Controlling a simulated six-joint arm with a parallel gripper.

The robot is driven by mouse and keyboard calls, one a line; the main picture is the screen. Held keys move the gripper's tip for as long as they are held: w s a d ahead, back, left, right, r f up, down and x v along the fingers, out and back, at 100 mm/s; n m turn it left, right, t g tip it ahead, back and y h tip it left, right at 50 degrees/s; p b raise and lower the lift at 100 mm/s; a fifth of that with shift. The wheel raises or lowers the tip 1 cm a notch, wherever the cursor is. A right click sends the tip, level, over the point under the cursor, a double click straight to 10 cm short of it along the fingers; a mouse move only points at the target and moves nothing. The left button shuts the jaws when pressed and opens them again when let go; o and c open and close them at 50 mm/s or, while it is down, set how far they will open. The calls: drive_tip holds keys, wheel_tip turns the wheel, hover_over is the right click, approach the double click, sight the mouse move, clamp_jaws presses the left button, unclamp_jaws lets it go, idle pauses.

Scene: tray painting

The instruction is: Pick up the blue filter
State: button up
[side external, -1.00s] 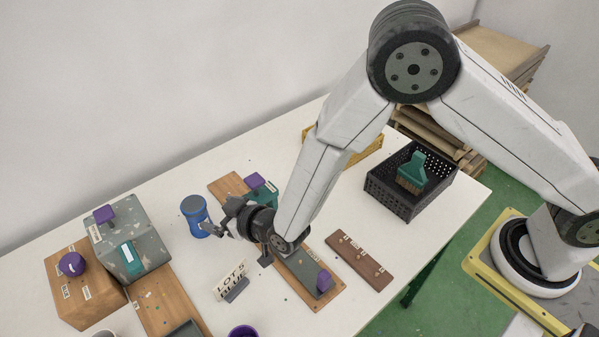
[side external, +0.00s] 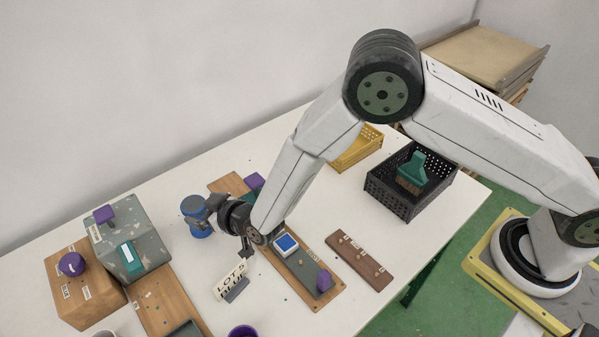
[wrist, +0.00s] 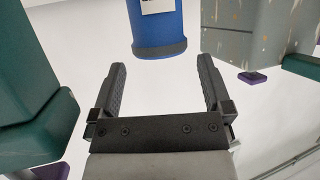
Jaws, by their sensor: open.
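The blue filter (side external: 200,228) appears to be the upright blue cylinder with grey ends on the white table, left of my gripper (side external: 224,229) in the side view. My gripper partly overlaps it there. In the wrist view the filter (wrist: 158,25) stands beyond the fingertips, roughly centred, with its top cut off by the frame. My gripper (wrist: 162,65) is open, with nothing between its fingers.
A wooden board with green and purple parts (side external: 256,182) is behind my gripper. A grey block (side external: 143,225) stands left. A small lettered rack (side external: 231,280) and a blue-and-white square (side external: 286,243) are close by. A black crate (side external: 405,203) is right.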

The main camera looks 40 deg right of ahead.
sight(194, 205)
drive_tip(key=shift+x, duration=2.45)
drive_tip(key=c, duration=1.1)
drive_tip(key=shift+r, duration=0.2)
drive_tip(key=shift+r, duration=4.85)
